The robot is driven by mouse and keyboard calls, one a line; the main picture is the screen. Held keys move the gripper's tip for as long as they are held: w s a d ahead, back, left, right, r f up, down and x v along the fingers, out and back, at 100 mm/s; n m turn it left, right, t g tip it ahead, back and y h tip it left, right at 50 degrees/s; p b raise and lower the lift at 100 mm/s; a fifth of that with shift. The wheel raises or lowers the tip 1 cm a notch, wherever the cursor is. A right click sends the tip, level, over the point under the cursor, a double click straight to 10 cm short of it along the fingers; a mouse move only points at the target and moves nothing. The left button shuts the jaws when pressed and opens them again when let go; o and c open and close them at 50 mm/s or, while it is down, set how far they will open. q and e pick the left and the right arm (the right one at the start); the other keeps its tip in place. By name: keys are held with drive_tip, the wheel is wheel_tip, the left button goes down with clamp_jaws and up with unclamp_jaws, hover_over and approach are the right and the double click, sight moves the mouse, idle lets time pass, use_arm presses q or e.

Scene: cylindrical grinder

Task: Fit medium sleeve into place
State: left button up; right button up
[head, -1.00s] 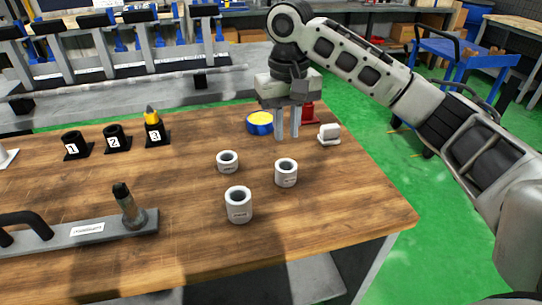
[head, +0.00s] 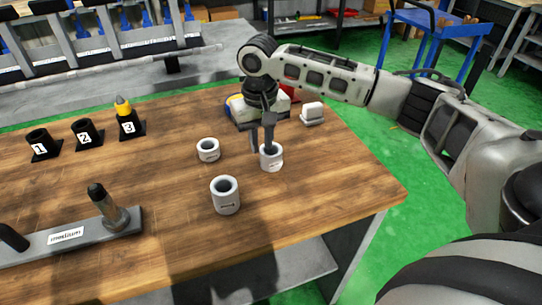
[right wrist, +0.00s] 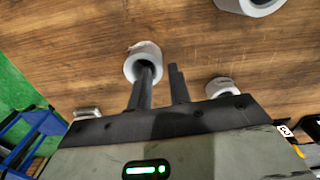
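Three pale sleeves stand upright on the wooden table: one at the right (head: 274,163), one further left (head: 208,155), and the tallest at the front (head: 226,201). Their labels are too small to read. My right gripper (head: 262,147) points down at the right sleeve. In the right wrist view, one finger reaches over or into that sleeve's (right wrist: 153,50) bore; the other is outside its wall with a gap, so the gripper looks open. A grey base (head: 85,238) labelled "medium" carries a dark-tipped upright post (head: 110,210). My left gripper is out of view.
Black holders numbered 1 (head: 40,146), 2 (head: 86,134) and 3 (head: 130,125) stand at the back left; holder 3 has a yellow-tipped piece. A white block (head: 312,114) lies behind the right sleeve. The table's front right is clear.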

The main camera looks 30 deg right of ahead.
sight(262, 152)
wheel_tip(262, 152, down, 5)
drive_tip(key=shift+d+r, duration=0.15)
drive_tip(key=shift+r, duration=0.05)
clamp_jaws()
drive_tip(key=shift+r, duration=0.1)
